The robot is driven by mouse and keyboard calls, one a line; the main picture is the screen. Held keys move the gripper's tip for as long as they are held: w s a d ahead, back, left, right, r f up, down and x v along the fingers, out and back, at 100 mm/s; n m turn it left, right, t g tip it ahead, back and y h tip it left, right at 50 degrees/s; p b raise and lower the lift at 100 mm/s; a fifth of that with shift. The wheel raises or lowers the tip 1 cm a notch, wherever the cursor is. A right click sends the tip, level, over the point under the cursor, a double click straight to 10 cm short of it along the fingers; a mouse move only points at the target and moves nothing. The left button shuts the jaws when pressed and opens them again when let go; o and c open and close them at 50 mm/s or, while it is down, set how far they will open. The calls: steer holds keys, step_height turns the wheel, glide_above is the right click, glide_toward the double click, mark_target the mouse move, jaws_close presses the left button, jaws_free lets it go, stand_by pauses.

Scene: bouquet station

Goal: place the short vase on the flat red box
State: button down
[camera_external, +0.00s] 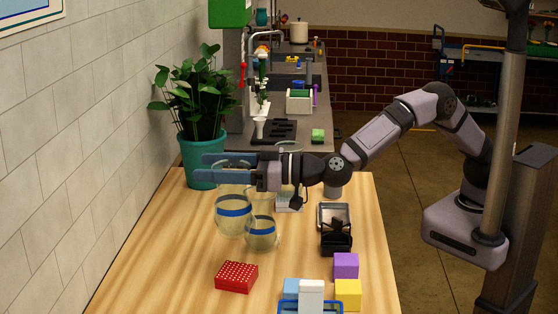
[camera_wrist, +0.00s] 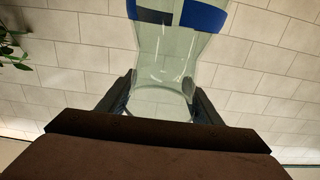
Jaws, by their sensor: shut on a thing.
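My gripper (camera_external: 212,165) is shut on a clear glass vase with a blue band (camera_external: 233,211), near its upper end. The vase hangs roughly upright below the fingers, apparently above the table. In the wrist view the fingers (camera_wrist: 160,103) are on either side of the glass (camera_wrist: 160,62), with the blue band beyond them. A second clear vase with a blue band (camera_external: 262,232) stands on the table, just right of the held one in the picture, and looks smaller there. The flat red box (camera_external: 237,277) with white dots lies on the table in front of both vases, its top bare.
A potted plant (camera_external: 203,145) stands at the back left near the wall. A dark metallic device (camera_external: 336,236) is right of the vases. Purple (camera_external: 346,264) and yellow (camera_external: 348,293) blocks and a blue tray (camera_external: 339,308) are at the front right. Table left of the red box is clear.

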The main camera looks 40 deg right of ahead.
mark_target(216, 210)
steer(key=shift+f+p, duration=0.85)
steer(key=shift+f, duration=4)
steer(key=shift+f, duration=0.15)
steer(key=c, duration=0.7)
jaws_free()
steer(key=shift+f, duration=0.15)
steer(key=shift+o, duration=0.7)
steer(key=shift+r, duration=0.2)
steer(key=b+v, duration=0.4)
steer(key=v, duration=0.8)
